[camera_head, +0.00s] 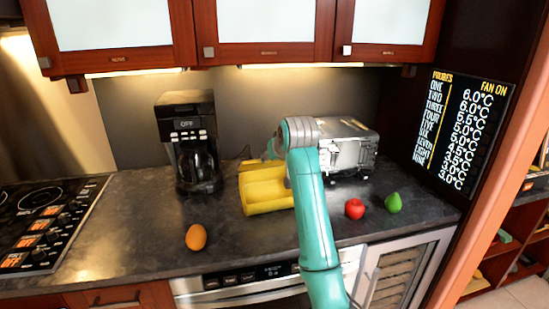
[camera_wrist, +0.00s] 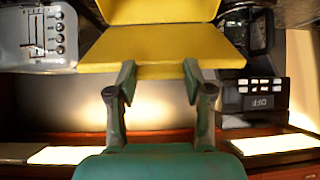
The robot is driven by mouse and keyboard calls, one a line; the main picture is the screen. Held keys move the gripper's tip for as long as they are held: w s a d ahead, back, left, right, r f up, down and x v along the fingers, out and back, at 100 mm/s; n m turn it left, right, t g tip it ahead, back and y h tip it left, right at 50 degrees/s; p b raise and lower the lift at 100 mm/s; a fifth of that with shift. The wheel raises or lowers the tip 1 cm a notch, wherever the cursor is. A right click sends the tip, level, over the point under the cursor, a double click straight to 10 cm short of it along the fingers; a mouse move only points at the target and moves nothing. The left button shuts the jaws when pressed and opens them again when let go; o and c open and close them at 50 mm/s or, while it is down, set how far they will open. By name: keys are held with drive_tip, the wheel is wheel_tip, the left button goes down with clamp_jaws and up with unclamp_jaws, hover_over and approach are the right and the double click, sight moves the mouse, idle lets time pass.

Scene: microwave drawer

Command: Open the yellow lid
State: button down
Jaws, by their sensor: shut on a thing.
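A yellow box (camera_head: 268,207) stands on the counter between the coffee maker and the toaster. Its yellow lid (camera_wrist: 160,46) fills the upper middle of the wrist view, with another yellow surface (camera_wrist: 160,10) beyond a crease. My gripper (camera_wrist: 158,70) is at the near edge of the lid, one finger on each side, and is shut on it. In the head view my arm rises in front of the box's right side and partly hides the gripper. The exact angle of the lid is hard to tell.
A black coffee maker (camera_head: 187,130) stands left of the box, and a silver toaster (camera_head: 350,150) is close on its right. An orange egg-shaped item (camera_head: 196,237), a red apple (camera_head: 354,209) and a green pear (camera_head: 393,203) lie nearer the front. Cabinets (camera_head: 265,25) hang above.

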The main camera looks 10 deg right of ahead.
drive_tip(key=shift+c, duration=2.2)
unclamp_jaws()
drive_tip(key=v, duration=1.2)
